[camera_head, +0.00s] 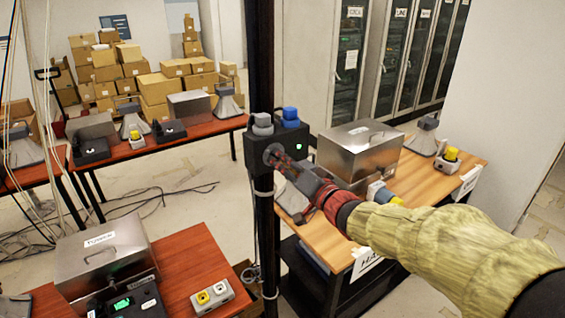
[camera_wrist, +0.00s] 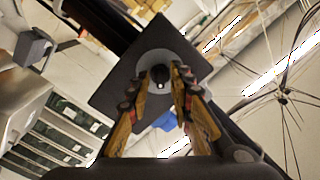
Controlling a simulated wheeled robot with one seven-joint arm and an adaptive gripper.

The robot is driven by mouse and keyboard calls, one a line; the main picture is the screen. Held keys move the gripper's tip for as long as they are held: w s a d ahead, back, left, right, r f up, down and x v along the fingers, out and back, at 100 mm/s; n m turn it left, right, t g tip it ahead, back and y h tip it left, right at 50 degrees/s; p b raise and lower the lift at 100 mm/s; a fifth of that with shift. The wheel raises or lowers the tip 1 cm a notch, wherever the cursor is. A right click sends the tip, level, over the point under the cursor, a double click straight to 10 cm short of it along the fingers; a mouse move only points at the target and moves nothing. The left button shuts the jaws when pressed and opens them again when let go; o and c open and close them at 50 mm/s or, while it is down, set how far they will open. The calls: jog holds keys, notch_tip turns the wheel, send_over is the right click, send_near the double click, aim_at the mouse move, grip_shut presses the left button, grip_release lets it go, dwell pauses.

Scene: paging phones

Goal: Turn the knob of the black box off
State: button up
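The black box (camera_head: 258,143) is fixed to a dark upright pole, with a small green light lit on its front. In the wrist view the box's dark face (camera_wrist: 119,95) fills the middle, tilted in the picture. Its dark knob (camera_wrist: 160,76) sits on a round grey disc (camera_wrist: 157,57). My gripper (camera_head: 279,158) is close in front of the box. In the wrist view its two yellowish fingers (camera_wrist: 162,75) stand apart, one on each side of the knob. I see no clear contact. In the head view the fingertips partly hide the knob.
A grey plug and a blue plug (camera_head: 290,114) sit on top of the box. The dark pole (camera_head: 265,60) runs vertically. A wooden table (camera_head: 445,180) with a metal case (camera_head: 357,150) stands close behind on the right. A red-brown table (camera_head: 195,255) stands at the lower left.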

grip_shut()
dwell(0.5)
jog(key=n+b, duration=0.2)
jog(key=shift+f+n, duration=0.15)
jog(key=shift+n, duration=0.25)
jog(key=n+b, duration=0.4)
jog(key=n, duration=0.1)
jog(key=shift+n, duration=0.3)
jog(key=shift+n+b, duration=3.05)
jog(key=shift+n, duration=1.75)
jog(key=shift+d, duration=0.1)
